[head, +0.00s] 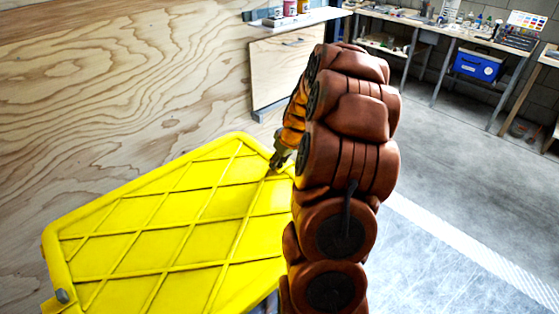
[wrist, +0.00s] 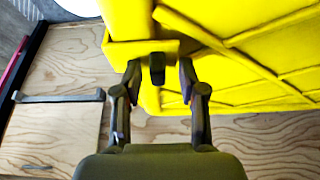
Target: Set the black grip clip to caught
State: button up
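The black grip clip (wrist: 157,68) is small and dark, and sits at a tab on the edge of a yellow panel (wrist: 215,75) in the wrist view. My gripper (wrist: 160,86) is open, with one finger on each side of the clip and a visible gap to it on both sides. In the head view my gripper (head: 277,161) is at the upper right edge of the yellow ribbed panel (head: 150,212). The clip cannot be made out there. Whether the clip is caught cannot be told.
A plywood wall (head: 120,70) stands close behind the panel. A grey knob (head: 62,296) is at the panel's lower left corner. A wooden cabinet (head: 285,75) with a shelf above is beyond my arm. Workbenches with a blue box (head: 477,65) stand farther back; the floor at right is clear.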

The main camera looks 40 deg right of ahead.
jog(key=shift+r, duration=0.1)
jog(key=v, duration=1.1)
jog(key=shift+s+r, duration=0.25)
jog(key=shift+r, duration=0.05)
dwell(0.3)
jog(key=s+a+r+n+g+y, duration=0.1)
jog(key=s+a, duration=0.1)
jog(key=a, duration=0.9)
jog(key=s+a+r+g+y, duration=0.1)
jog(key=s+a+r, duration=0.15)
jog(key=a, duration=0.85)
jog(key=s+a+f+g+h, duration=0.1)
jog(key=s+a+g, duration=0.1)
jog(key=s+a, duration=0.4)
jog(key=s+a+f+g+p, duration=0.1)
jog(key=s+a, duration=0.5)
jog(key=s, duration=0.8)
jog(key=shift+s+a+m+g+h, duration=0.3)
jog(key=shift+s+g+h, duration=0.1)
jog(key=shift+g, duration=0.2)
